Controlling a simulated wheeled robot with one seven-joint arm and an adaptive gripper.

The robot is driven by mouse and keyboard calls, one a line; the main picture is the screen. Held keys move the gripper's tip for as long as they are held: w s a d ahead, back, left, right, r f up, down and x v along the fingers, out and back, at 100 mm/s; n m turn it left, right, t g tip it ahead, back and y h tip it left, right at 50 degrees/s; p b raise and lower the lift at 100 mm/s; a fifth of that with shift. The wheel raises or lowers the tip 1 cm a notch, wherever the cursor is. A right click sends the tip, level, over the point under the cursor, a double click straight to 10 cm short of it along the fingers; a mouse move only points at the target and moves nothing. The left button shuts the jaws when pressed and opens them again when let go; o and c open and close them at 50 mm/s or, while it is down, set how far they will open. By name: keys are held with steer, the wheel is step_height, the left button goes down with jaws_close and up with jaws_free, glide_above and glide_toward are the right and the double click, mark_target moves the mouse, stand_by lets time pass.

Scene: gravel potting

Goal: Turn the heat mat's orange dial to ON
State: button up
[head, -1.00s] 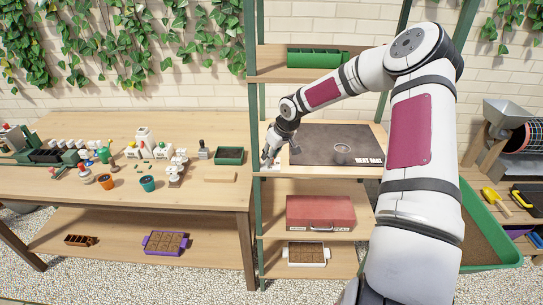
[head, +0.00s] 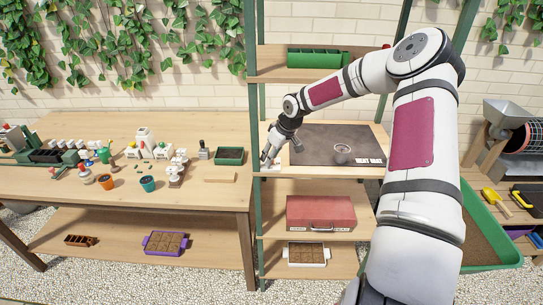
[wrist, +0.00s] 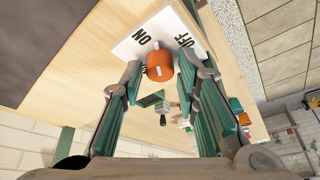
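The heat mat (head: 318,135) is a dark sheet on the middle shelf, with a white label at its front right. In the wrist view, the orange dial (wrist: 160,66) sits on a white plate (wrist: 128,46) marked ON and OFF. The dial has a white mark on its face; which word it points to is unclear. My gripper (wrist: 161,70) is open, with one finger on each side of the dial. A small gap seems to show at the right finger; contact at the left is unclear. In the head view my gripper (head: 267,161) is at the shelf's left end and hides the dial.
The green shelf post (head: 257,130) is close to my gripper's left. A red toolbox (head: 320,212) sits on the shelf below, and a green planter (head: 316,57) above. The workbench (head: 200,188) with pots is at left.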

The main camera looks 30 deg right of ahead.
steer(key=shift+s+r, duration=0.1)
steer(key=shift+r, duration=0.05)
steer(key=s+d, duration=0.4)
steer(key=s, duration=0.7)
steer(key=shift+s+d+r, duration=0.25)
steer(key=shift+r, duration=0.15)
